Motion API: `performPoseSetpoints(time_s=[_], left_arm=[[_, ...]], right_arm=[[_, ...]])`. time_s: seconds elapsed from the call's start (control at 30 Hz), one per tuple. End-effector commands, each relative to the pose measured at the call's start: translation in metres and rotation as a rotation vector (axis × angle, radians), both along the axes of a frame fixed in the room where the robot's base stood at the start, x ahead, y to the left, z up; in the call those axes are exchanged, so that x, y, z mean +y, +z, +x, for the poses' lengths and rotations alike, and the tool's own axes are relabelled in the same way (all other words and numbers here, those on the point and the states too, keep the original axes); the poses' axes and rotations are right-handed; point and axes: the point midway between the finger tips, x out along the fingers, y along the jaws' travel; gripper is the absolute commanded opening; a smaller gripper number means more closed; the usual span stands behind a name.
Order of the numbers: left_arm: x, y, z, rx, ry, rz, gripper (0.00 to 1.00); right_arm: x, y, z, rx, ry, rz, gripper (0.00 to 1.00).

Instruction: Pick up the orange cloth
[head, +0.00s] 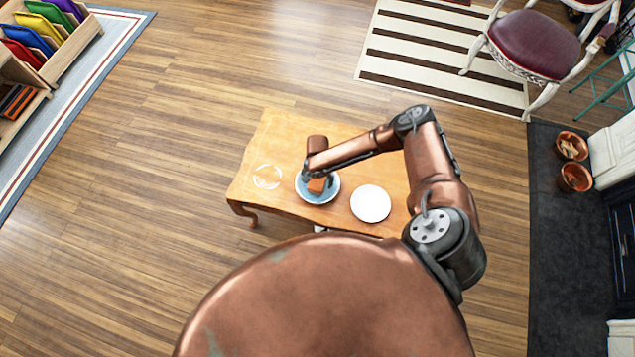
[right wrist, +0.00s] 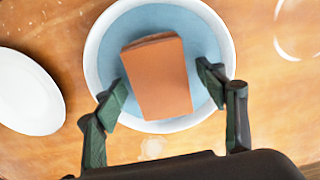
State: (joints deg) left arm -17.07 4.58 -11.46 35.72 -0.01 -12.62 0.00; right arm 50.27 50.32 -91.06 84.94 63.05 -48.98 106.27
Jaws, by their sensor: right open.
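The orange cloth (head: 316,186) looks like a thick, folded rectangular block. It lies inside a white-rimmed blue bowl (head: 326,199) on the wooden table. In the right wrist view the cloth (right wrist: 160,85) sits near the middle of the bowl (right wrist: 92,62), slightly tilted. My right gripper (right wrist: 162,87) is open, with one green finger on each side of the cloth. Its fingers appear over the bowl; I cannot tell whether they touch the cloth. In the head view my right gripper (head: 320,179) partly covers the cloth. My left gripper is not in view.
A white plate (head: 371,203) is right of the bowl on the table (head: 283,133). A clear glass dish (head: 267,176) is to its left. A red-seated chair (head: 535,45), a striped rug (head: 440,45) and clay pots (head: 574,177) are farther off.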

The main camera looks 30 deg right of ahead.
Motion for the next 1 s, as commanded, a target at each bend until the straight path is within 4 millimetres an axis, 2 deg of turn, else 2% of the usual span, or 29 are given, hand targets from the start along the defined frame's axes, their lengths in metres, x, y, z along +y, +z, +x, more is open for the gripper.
performPoseSetpoints(time_s=[0.07,0.7,1.0], left_arm=[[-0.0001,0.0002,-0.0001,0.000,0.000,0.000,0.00],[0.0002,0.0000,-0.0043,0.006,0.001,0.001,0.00],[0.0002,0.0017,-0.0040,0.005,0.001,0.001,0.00]], right_arm=[[0.0006,0.0003,0.0003,0.000,0.001,0.000,0.62],[0.0011,0.0002,0.0002,0.000,0.001,0.001,0.18],[0.0011,0.0049,0.0002,-0.001,0.001,0.002,0.18]])
